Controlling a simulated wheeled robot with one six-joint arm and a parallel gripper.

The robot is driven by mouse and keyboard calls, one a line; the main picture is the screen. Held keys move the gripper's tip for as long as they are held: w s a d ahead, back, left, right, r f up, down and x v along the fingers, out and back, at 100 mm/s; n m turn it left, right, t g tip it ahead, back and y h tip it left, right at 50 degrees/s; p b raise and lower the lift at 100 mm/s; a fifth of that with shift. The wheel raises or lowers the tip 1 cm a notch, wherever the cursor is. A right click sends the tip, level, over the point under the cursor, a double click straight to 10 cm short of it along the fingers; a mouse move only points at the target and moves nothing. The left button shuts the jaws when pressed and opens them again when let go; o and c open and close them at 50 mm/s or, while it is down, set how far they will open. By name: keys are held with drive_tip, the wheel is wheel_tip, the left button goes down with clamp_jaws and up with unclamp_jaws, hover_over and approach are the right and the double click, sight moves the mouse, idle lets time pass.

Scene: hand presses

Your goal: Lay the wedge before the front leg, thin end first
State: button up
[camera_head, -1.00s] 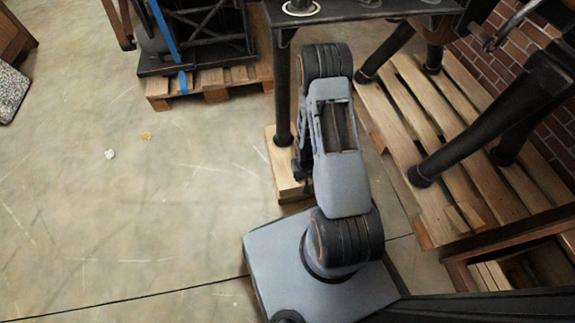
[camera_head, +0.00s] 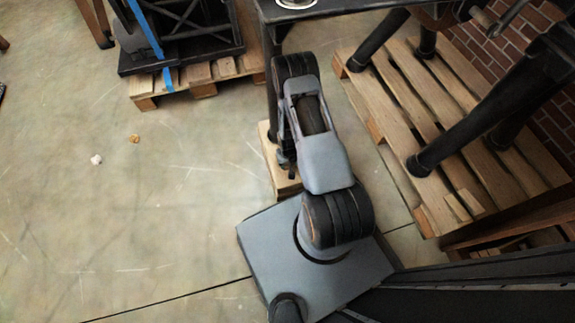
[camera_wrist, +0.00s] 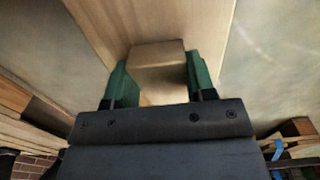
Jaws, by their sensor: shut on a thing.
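The wedge (camera_wrist: 158,58) is a brown wooden block between the green fingers of my gripper (camera_wrist: 158,78) in the wrist view. The gripper is shut on it. Which end is thin cannot be told from here. A pale wooden board (camera_wrist: 130,18) lies beyond the wedge; whether they touch is unclear. In the head view a dark front leg (camera_head: 270,110) comes down onto the pale board (camera_head: 286,187). My arm covers part of the leg and board. The gripper and wedge are mostly hidden behind my arm there.
A slatted pallet (camera_head: 440,130) bearing thick dark legs stands at right, by a brick wall (camera_head: 515,60). Another pallet (camera_head: 203,82) with a dark, blue-strapped machine stands at upper left. Two small scraps lie on the floor (camera_head: 120,215), which is otherwise open at left.

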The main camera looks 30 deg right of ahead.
drive_tip(key=shift+s+a+f+b, duration=0.1)
drive_tip(key=shift+f+b, duration=0.1)
drive_tip(key=shift+f, duration=0.3)
drive_tip(key=shift+a+f+b, duration=0.1)
drive_tip(key=shift+f+b, duration=0.05)
drive_tip(key=shift+f, duration=0.45)
drive_tip(key=shift+d, duration=0.2)
drive_tip(key=o, duration=0.9)
drive_tip(key=shift+r+p, duration=1.85)
drive_tip(key=shift+r, duration=2.05)
